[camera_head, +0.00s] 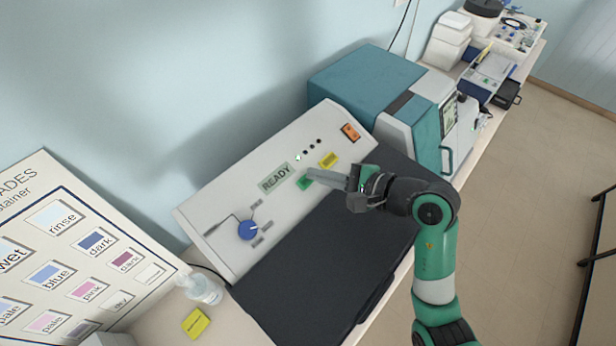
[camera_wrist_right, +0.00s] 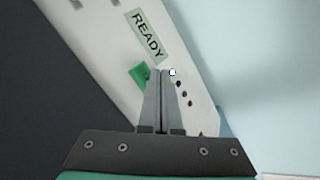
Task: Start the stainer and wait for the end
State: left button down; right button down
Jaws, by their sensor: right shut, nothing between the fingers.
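The stainer (camera_head: 215,208) is a white sloped panel with a dark flat deck in front. Its label reads READY (camera_head: 275,178), and the label also shows in the right wrist view (camera_wrist_right: 145,35). A green button (camera_head: 304,183) sits right of the label, partly hidden by my right gripper (camera_head: 311,174). A yellow button (camera_head: 329,160), an orange switch (camera_head: 350,132) and a blue knob (camera_head: 248,230) are also on the panel. My right gripper is shut and empty, its tips at the green button; I cannot tell whether they touch it. My left gripper is not in view.
A chart of shades (camera_head: 62,240) stands at the left. A small bottle (camera_head: 204,287) and a yellow block (camera_head: 196,322) sit on the bench near it. A teal and white machine (camera_head: 370,80) stands behind the stainer. The dark deck (camera_head: 320,262) is clear.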

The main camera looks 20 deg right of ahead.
jog(key=shift+f, duration=0.1)
jog(key=shift+w+f, duration=0.1)
jog(key=shift+f, duration=0.2)
